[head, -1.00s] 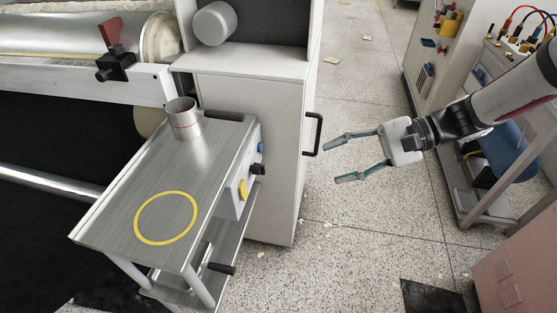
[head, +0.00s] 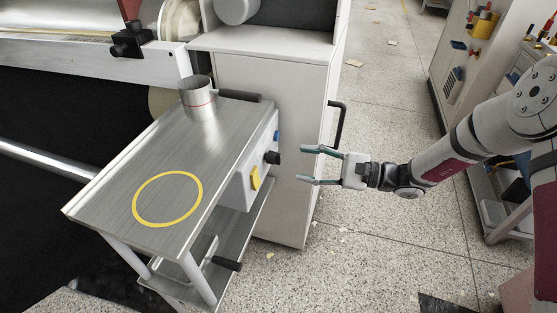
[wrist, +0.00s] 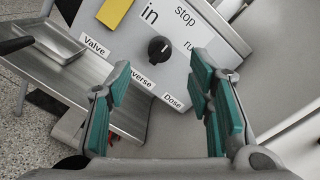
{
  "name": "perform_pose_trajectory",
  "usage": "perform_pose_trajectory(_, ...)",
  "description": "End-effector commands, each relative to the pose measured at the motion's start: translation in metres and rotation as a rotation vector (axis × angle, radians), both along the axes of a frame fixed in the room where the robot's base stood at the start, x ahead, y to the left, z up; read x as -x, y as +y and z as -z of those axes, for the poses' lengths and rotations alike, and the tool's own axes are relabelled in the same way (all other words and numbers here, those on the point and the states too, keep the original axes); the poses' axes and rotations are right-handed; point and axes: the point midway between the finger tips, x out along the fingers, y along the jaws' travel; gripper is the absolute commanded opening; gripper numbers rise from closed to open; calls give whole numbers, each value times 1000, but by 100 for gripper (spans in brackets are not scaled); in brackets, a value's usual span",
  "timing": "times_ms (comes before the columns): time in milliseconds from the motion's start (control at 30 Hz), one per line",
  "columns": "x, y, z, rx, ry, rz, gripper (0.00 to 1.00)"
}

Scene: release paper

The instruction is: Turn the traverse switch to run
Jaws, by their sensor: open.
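The traverse switch is a black round knob (head: 272,157) on the sloped side panel of a metal cart. In the wrist view the knob (wrist: 160,50) shows a small white mark, above a partly covered label ending in "verse". The words "in", "stop" and "run" are printed around and above it. Which word the mark points at is hard to tell. My gripper (head: 301,165) is open and empty, to the right of the knob and apart from it in the head view. In the wrist view its teal fingers lie to either side of the knob.
A yellow handle (head: 255,178) is beside the knob and a blue button (head: 277,136) is on its other side. A steel cup (head: 198,98) stands on the cart top (head: 150,165). A cabinet with a black handle (head: 338,124) stands behind.

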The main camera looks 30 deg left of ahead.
Motion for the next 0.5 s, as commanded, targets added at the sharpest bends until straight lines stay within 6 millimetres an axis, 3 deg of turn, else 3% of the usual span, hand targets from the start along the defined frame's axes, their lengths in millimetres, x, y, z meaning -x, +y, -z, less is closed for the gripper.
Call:
perform_pose_trajectory(200, 13, 41, 1, 0, -2, -4, 47)
perform_pose_trajectory(500, 21, 71, 0, 1, -1, 0, 47)
